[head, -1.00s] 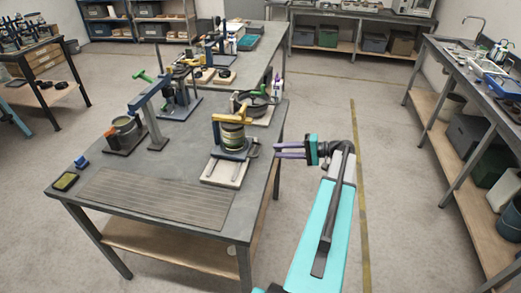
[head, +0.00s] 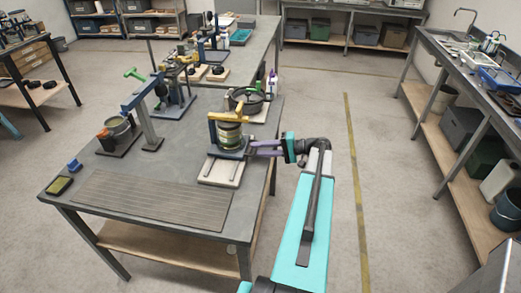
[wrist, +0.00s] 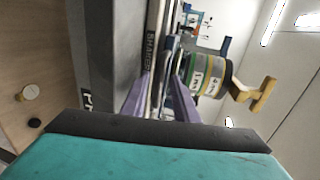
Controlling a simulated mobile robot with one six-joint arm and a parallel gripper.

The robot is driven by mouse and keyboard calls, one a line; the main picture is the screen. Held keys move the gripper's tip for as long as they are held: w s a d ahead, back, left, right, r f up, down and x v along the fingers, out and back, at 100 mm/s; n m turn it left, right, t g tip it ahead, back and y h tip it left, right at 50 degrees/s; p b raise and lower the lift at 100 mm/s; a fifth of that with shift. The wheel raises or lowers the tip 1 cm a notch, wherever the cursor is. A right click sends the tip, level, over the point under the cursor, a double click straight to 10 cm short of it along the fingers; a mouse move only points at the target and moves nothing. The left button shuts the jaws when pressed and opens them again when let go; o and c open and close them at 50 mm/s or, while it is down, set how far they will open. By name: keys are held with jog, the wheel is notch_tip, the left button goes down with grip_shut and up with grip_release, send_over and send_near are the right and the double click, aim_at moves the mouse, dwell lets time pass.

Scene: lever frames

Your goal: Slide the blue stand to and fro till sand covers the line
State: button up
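The blue stand (head: 227,152) sits on rails on a pale base (head: 219,175) near the table's right edge. It carries a stack of round sieves (head: 229,134) under a yellow clamp bar (head: 229,115). In the wrist view the sieves (wrist: 210,76) appear sideways, with size labels. My gripper (head: 254,149) is at the stand's right side, its purple fingers level with the stand's low right edge. In the wrist view its fingers (wrist: 161,85) are apart, with part of the shaker between or beyond them; contact is unclear. I cannot make out sand or the line.
A ribbed mat (head: 150,204) lies at the table's front. A dark round pan (head: 246,98) stands behind the blue stand. A blue-armed press (head: 143,110) and a grey pot (head: 117,129) stand to the left.

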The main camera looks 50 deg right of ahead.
jog(key=shift+s+d, duration=0.1)
grip_shut()
jog(key=shift+s, duration=0.1)
jog(key=shift+s+a+f+b, duration=0.1)
jog(key=shift+s+a+b, duration=0.6)
jog(key=shift+a, duration=0.45)
jog(key=shift+s+a+b, duration=0.6)
jog(key=shift+s+a, duration=0.15)
jog(key=shift+a, duration=0.45)
jog(key=shift+s+a+f+b, duration=0.1)
jog(key=shift+s+a+b, duration=0.6)
jog(key=shift+a, duration=0.45)
jog(key=shift+s, duration=0.1)
jog(key=shift+o, duration=0.7)
grip_release()
jog(key=shift+s+r, duration=0.1)
jog(key=shift+r, duration=0.05)
jog(key=shift+r, duration=0.1)
